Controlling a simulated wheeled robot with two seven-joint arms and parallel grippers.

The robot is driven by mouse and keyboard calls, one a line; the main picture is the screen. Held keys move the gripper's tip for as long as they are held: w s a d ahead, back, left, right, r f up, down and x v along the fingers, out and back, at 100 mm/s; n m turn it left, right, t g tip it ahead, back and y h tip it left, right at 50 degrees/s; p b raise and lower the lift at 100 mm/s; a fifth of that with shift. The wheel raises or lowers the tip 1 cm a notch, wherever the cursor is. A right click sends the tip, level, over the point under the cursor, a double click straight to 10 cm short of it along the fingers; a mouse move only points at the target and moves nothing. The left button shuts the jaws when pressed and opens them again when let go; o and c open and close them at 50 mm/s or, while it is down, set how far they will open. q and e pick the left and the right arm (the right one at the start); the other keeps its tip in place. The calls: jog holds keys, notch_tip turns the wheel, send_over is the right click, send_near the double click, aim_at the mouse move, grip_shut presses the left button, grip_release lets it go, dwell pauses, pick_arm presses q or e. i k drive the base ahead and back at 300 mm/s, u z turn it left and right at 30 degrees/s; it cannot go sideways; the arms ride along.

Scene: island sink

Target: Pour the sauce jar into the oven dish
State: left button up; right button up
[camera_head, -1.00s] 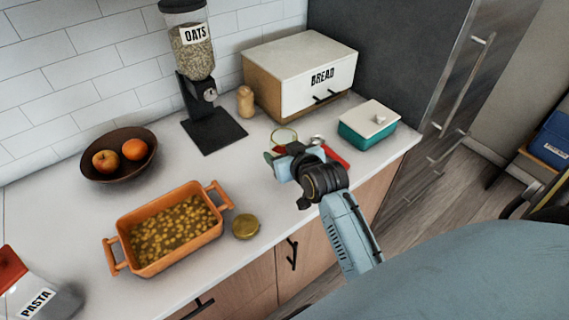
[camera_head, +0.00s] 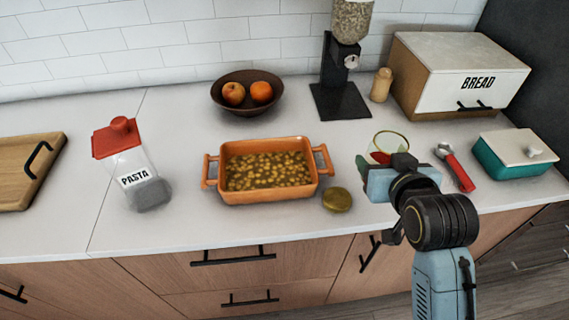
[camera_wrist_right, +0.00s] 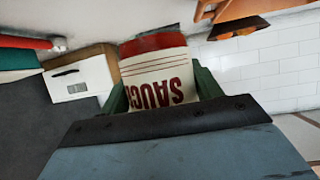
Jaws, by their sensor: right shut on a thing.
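The orange oven dish (camera_head: 228,195) stands on the counter, filled with a brown, chunky food. My right gripper (camera_wrist_right: 160,92) is shut on the sauce jar (camera_wrist_right: 155,68), which has a white label with red lettering and a red band. In the head view the sauce jar (camera_head: 391,142) is mostly hidden behind my right gripper (camera_head: 388,166); its round rim shows above. The jar is to the right of the dish, apart from it. A gold lid (camera_head: 337,199) lies on the counter beside the dish's right handle. My left gripper is not in view.
A red-handled tool (camera_head: 457,170) and a teal box (camera_head: 510,158) lie to the right. A fruit bowl (camera_head: 247,105), an oats dispenser (camera_head: 342,95), a small wooden shaker (camera_head: 381,85) and a bread box (camera_head: 455,75) stand behind.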

aim_at(263, 170)
jog(key=k, duration=1.15)
jog(key=u, duration=0.6)
jog(key=i, duration=1.4)
jog(key=z, duration=0.5)
